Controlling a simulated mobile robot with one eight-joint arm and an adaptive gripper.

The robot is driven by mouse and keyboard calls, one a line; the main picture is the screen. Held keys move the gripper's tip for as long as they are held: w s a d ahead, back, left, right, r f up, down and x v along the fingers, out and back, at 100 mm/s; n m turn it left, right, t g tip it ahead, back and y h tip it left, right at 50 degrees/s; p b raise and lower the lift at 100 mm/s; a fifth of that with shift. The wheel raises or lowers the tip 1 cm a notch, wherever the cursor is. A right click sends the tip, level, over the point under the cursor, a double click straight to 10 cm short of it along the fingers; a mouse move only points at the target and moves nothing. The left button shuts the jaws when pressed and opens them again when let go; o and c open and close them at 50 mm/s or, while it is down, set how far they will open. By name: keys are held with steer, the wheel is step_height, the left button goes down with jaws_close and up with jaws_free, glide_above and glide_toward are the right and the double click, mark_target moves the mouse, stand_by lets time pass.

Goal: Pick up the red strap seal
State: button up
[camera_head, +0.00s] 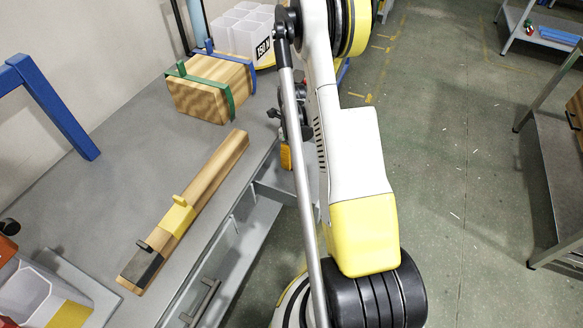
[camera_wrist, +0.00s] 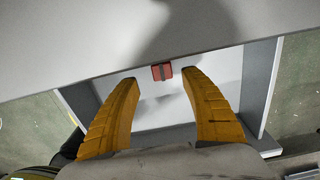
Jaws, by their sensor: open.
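A small red block-like piece, which looks like the red strap seal (camera_wrist: 161,71), shows in the wrist view at the far edge of an open drawer (camera_wrist: 160,142), beside the bench edge. I cannot tell exactly what it rests on. My gripper (camera_wrist: 161,79) is open, with its two yellow-orange fingers spread on either side below the seal in the picture. Nothing is between the fingers, and I cannot tell the remaining distance. In the head view, one finger of my gripper (camera_head: 286,157) shows by the bench's front edge. The seal is not visible there, hidden behind my arm or the bench.
The grey bench (camera_head: 130,170) carries a long wooden beam (camera_head: 211,171) with yellow and black pieces, a wooden block (camera_head: 207,103) with green and blue straps, and white bins (camera_head: 237,37). A metal shelf (camera_head: 555,165) stands right. Green floor between is clear.

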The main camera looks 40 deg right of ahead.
mark_target(292, 163)
steer(key=f, duration=0.1)
steer(key=f+b, duration=0.1)
steer(key=f, duration=0.1)
steer(key=f+b, duration=0.1)
steer(key=shift+w+d+f, duration=0.15)
steer(key=shift+w, duration=0.1)
steer(key=shift+c, duration=0.4)
steer(key=c, duration=1)
steer(key=shift+o, duration=0.2)
